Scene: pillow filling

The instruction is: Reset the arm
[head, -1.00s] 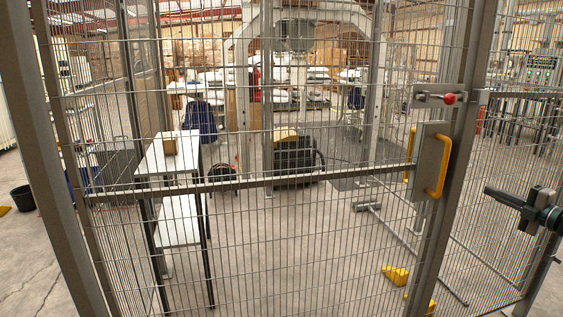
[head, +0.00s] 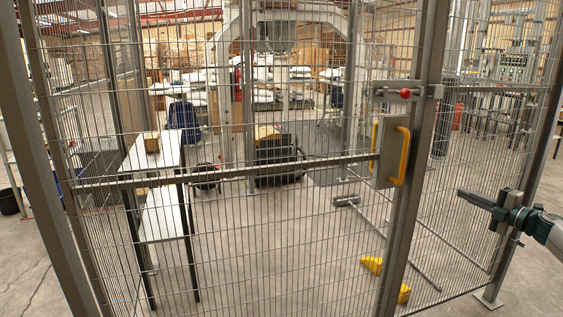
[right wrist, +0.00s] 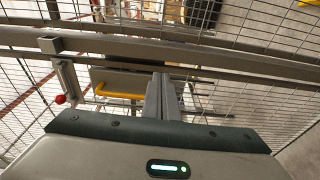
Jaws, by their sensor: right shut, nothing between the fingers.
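My right gripper (head: 462,194) reaches in from the right edge in the head view, in front of the wire fence and apart from it. Its fingers are shut and hold nothing. The right wrist view shows the closed fingers (right wrist: 162,97) pointing toward the gate. The gate's yellow handle (head: 401,155) and red latch knob (head: 405,93) are to the left of the gripper in the head view. The yellow handle also shows in the right wrist view (right wrist: 115,94), as does the red knob (right wrist: 60,99). My left gripper is in neither view.
A wire mesh gate (head: 270,230) with grey metal posts (head: 400,230) stands across the front. Behind it are a white table (head: 150,152), a dark machine (head: 278,155) and yellow blocks (head: 373,264) on the floor. The floor beyond is largely clear.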

